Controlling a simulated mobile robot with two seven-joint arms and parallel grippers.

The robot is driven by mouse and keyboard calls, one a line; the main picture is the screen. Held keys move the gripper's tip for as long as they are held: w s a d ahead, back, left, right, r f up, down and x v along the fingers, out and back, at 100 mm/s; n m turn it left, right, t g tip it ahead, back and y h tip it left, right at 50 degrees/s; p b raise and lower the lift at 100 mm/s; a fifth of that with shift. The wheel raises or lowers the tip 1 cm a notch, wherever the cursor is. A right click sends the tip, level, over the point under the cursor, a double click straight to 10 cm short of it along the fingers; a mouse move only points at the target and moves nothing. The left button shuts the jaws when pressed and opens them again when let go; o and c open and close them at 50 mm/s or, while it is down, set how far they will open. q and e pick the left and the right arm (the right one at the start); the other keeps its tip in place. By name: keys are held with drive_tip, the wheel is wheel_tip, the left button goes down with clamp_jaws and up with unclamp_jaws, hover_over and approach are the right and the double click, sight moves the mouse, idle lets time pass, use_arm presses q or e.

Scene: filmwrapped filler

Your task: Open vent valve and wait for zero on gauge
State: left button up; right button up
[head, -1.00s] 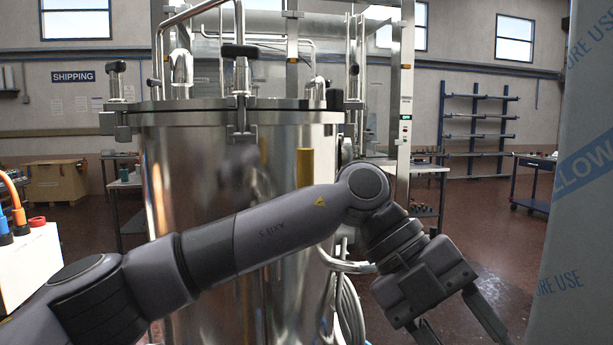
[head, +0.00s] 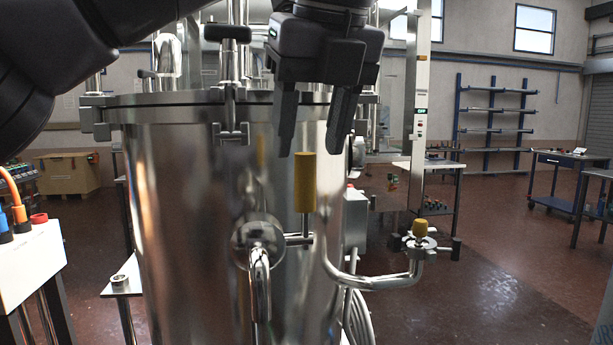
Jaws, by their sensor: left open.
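A large steel tank (head: 185,220) stands in the middle of the head view. A valve with an upright yellow handle (head: 305,182) is on its front, beside a round flange with a bent pipe. I cannot tell which one is the vent valve. No gauge face is readable. My left gripper (head: 312,157) points down from the top centre, open and empty. Its fingertips appear around the top of the yellow handle in the picture; contact cannot be told. My right gripper is not in view.
A white box (head: 30,262) with orange plugs is at the left edge. Lid clamps (head: 232,132) stick out from the tank rim. A grey box (head: 355,217) and hanging cables sit close to the tank's right side. Floor at lower right is clear.

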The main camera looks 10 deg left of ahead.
sight(303, 181)
use_arm(q)
drive_tip(key=shift+x, duration=3.25)
clamp_jaws()
